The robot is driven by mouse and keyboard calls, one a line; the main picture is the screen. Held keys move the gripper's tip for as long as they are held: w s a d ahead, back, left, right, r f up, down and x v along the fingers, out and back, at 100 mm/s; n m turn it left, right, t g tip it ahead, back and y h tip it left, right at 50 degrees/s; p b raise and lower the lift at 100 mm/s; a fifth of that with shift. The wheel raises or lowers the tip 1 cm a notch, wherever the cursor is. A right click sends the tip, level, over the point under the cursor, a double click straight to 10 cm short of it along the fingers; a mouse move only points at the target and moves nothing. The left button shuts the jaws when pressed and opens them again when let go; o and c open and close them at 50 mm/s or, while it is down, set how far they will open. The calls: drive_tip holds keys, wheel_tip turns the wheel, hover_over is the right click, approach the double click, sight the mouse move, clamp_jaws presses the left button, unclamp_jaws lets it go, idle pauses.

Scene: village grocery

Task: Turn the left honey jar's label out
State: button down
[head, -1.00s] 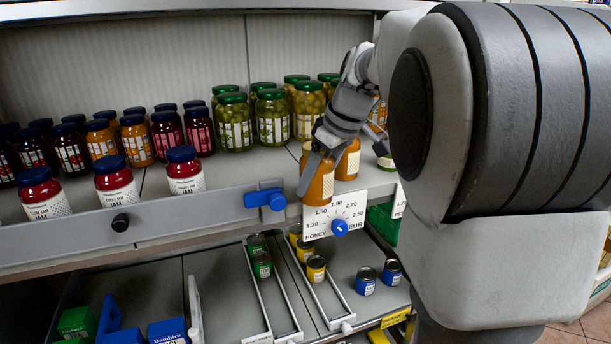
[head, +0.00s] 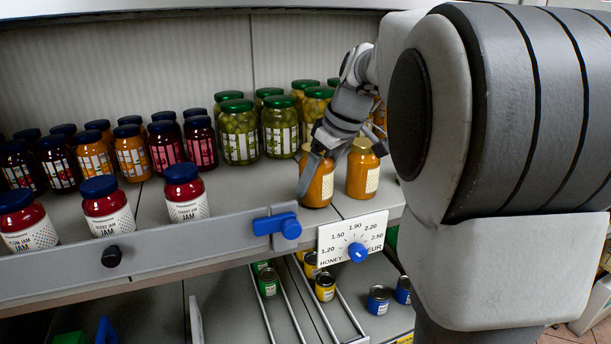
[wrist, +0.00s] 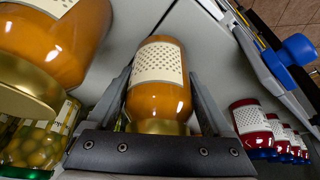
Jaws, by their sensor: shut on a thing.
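The left honey jar (head: 318,183) is amber and stands upright at the shelf's front, by the honey price card (head: 353,238). My gripper (head: 312,160) comes down over it from above and is shut on it. In the wrist view the jar (wrist: 155,98) sits between both fingers, its gold lid partly hidden by the gripper. Its pale dotted label (wrist: 158,63) faces up in that picture; in the head view only a pale strip shows at the jar's right side. The right honey jar (head: 362,170) stands beside it, apart, with part of its label showing at the right.
Jam jars (head: 108,210) stand in a front row to the left, behind the grey rail with a blue clamp (head: 277,224). Green-lidded jars (head: 239,133) stand close behind the honey. Bare shelf lies left of the held jar. Small cans (head: 325,287) sit below.

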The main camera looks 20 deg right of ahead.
drive_tip(key=shift+w, duration=0.15)
drive_tip(key=shift+m, duration=0.3)
drive_tip(key=shift+r+m+t+h+p, duration=0.15)
drive_tip(key=shift+m+t+h+p, duration=0.25)
drive_tip(key=shift+m, duration=0.7)
drive_tip(key=m+h, duration=0.1)
drive_tip(key=m, duration=0.2)
drive_tip(key=shift+p, duration=0.3)
drive_tip(key=shift+m+h, duration=0.4)
drive_tip(key=shift+m, duration=0.1)
drive_tip(key=shift+f, duration=0.25)
unclamp_jaws()
drive_tip(key=shift+f, duration=0.1)
